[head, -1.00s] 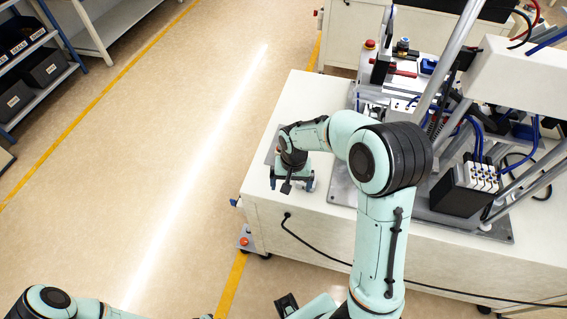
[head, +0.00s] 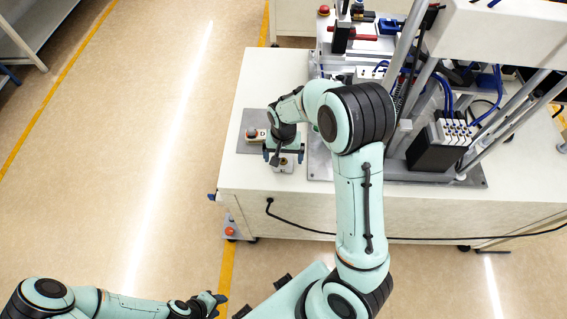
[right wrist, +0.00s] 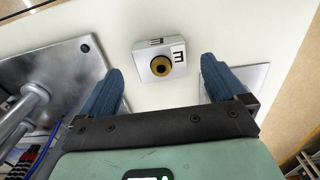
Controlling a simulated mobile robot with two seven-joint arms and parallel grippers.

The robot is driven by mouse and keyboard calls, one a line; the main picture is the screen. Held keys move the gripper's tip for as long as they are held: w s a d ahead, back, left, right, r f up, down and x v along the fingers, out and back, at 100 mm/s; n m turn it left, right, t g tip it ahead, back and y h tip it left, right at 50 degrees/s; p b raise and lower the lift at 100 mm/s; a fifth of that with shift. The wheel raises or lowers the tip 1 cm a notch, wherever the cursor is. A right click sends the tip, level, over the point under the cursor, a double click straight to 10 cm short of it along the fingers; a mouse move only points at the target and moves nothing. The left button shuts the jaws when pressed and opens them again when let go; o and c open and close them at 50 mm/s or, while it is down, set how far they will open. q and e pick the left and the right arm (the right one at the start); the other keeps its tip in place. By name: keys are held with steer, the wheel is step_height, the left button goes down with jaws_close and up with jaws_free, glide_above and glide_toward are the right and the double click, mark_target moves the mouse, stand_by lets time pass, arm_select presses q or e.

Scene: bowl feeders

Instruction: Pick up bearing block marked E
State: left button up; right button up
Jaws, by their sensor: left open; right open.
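The bearing block marked E (right wrist: 155,68) is a small white block with a brass-coloured ring around a dark hole. The letter E shows on two of its faces in the right wrist view. It stands on the white bench top, ahead of and between the open fingers of my right gripper (right wrist: 161,66), and neither finger touches it. In the head view my right gripper (head: 285,156) is over the bench's left part, with the white block (head: 283,167) partly hidden under it. My left gripper (head: 217,303) is open and empty, low over the floor.
A metal base plate (head: 319,160) with the feeder machine's posts and valves stands to the right.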

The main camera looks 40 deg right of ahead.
mark_target(283, 160)
step_height(283, 160, down, 3)
steer(key=shift+w+d+f, duration=0.1)
steer(key=shift+f, duration=0.05)
steer(key=c, duration=1.3)
